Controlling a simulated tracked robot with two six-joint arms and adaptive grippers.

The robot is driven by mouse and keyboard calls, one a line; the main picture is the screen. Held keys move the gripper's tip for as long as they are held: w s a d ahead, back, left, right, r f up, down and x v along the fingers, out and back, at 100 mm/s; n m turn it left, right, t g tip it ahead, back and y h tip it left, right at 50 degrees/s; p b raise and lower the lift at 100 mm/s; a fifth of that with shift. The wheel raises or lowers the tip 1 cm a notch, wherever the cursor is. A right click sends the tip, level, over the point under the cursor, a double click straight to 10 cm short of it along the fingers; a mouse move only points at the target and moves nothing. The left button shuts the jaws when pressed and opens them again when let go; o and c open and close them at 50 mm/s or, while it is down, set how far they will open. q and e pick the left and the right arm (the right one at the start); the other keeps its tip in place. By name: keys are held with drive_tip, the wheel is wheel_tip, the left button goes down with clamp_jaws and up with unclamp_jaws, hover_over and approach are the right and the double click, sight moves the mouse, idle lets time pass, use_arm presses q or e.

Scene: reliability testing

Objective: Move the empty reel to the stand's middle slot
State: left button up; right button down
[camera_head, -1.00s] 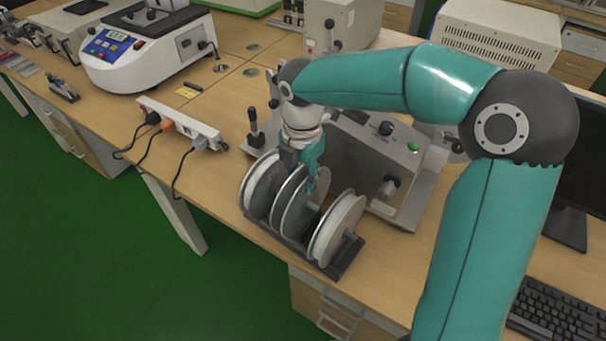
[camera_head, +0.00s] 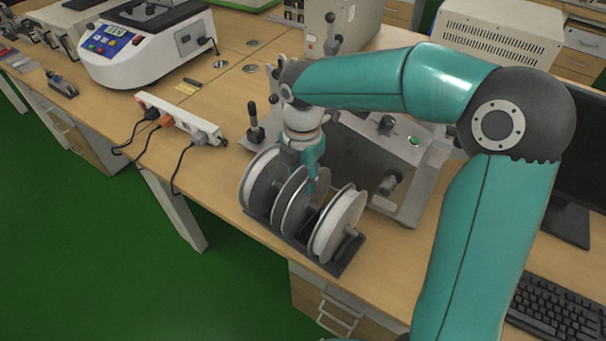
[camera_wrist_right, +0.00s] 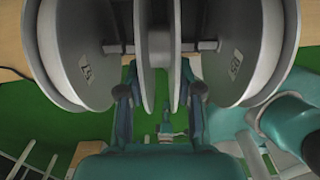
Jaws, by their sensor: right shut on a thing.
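The empty reel (camera_head: 293,206) is upright between two other reels at the stand's middle slot. Whether it fully rests in the slot is hidden. The dark stand (camera_head: 345,259) lies along the table's front edge. My right gripper (camera_head: 304,179) points down from above and is shut on the empty reel. In the right wrist view, the fingers of my right gripper (camera_wrist_right: 161,98) sit on either side of the empty reel's flanges (camera_wrist_right: 150,62). My left gripper is not in view.
A white-wound reel (camera_head: 258,184) stands close on the left and another (camera_head: 335,228) close on the right. A grey machine with knobs (camera_head: 365,150) stands right behind. A power strip (camera_head: 178,117) with cords lies to the left.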

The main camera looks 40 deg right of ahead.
idle(0.3)
drive_tip(key=shift+c, duration=0.7)
unclamp_jaws()
drive_tip(key=shift+r, duration=0.1)
drive_tip(key=shift+r+p, duration=3.25)
drive_tip(key=shift+r, duration=0.15)
drive_tip(key=shift+s, duration=0.1)
